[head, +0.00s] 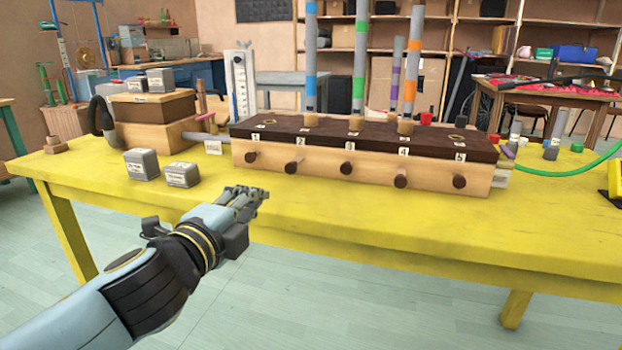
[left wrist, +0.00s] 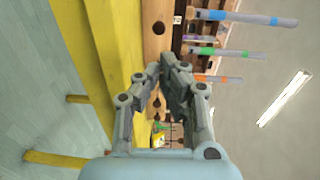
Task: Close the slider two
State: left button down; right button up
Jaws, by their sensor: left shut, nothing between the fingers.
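A long wooden box (head: 321,172) with a dark top stands on the yellow table. Its front has a row of dark round knobs under labels 1 to 5. The slider two knob (head: 294,164) is second from the left and sticks out of the front. My left gripper (head: 262,193) is shut and empty, in front of the box, below and left of that knob, and apart from it. In the left wrist view my gripper (left wrist: 168,60) has its fingertips together, with the box front (left wrist: 152,45) beyond. My right gripper is not in view.
Tubes with blue (head: 311,83), green (head: 360,80) and orange (head: 411,75) bands stand on the box top. Two grey blocks (head: 141,164) (head: 181,175) sit left of my gripper. The yellow table (head: 400,235) is clear in front of the box. A green hose (head: 560,172) lies at right.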

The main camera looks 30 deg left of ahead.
pick_arm(q)
send_near(289, 164)
jog(key=x, duration=0.6)
jog(key=shift+w+f, duration=0.25)
jog(key=shift+f, duration=0.1)
jog(key=shift+w, duration=0.35)
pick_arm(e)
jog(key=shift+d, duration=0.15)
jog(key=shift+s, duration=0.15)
pick_arm(q)
jog(key=shift+w+a, duration=0.1)
jog(key=x, duration=0.3)
jog(key=shift+w+a+r, duration=0.1)
jog(key=shift+w, duration=0.1)
jog(key=shift+r, duration=0.15)
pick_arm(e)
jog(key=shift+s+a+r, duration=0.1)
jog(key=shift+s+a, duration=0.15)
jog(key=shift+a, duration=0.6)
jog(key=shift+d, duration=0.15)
